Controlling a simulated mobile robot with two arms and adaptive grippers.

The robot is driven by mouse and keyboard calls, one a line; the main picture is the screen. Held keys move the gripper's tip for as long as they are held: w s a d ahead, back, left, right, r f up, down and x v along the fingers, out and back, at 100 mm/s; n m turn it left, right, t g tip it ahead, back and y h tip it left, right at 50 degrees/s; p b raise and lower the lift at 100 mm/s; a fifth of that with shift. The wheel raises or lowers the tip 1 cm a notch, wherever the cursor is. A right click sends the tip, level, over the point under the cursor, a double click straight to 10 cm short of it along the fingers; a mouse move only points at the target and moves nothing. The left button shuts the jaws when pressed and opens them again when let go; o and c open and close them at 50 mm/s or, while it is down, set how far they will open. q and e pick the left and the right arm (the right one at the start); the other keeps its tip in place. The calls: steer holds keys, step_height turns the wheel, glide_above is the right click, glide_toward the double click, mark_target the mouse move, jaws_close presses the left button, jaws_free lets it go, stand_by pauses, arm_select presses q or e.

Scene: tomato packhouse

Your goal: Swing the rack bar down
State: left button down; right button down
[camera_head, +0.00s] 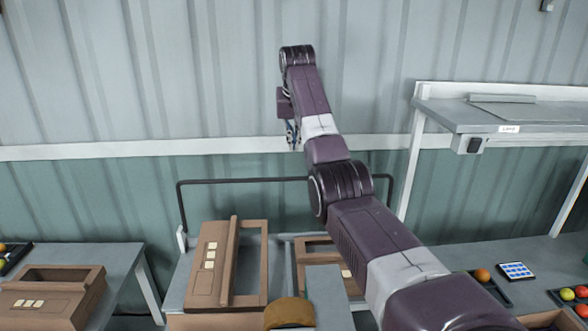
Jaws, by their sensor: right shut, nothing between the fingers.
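The rack bar (235,181) is a thin dark bar, bent down at both ends, standing raised behind the boxes on the middle table. Its right part is hidden behind my right arm. My right gripper (292,136) hangs from the end of that arm, above the bar and apart from it in the picture. It is shut and empty, with its fingers pointing down and small in view. How far it is from the bar in depth I cannot tell. My left gripper is not in view.
Brown cardboard boxes (208,262) stand on the middle table below the bar. A grey shelf (470,118) stands at the right, above a bench with a tomato tray. Another box (50,305) is on the left table. A corrugated wall closes the back.

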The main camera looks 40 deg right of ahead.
step_height(320, 180, down, 9)
steer(key=p, duration=0.6)
steer(key=shift+r, duration=0.15)
steer(key=shift+d, duration=0.1)
stand_by(0.5)
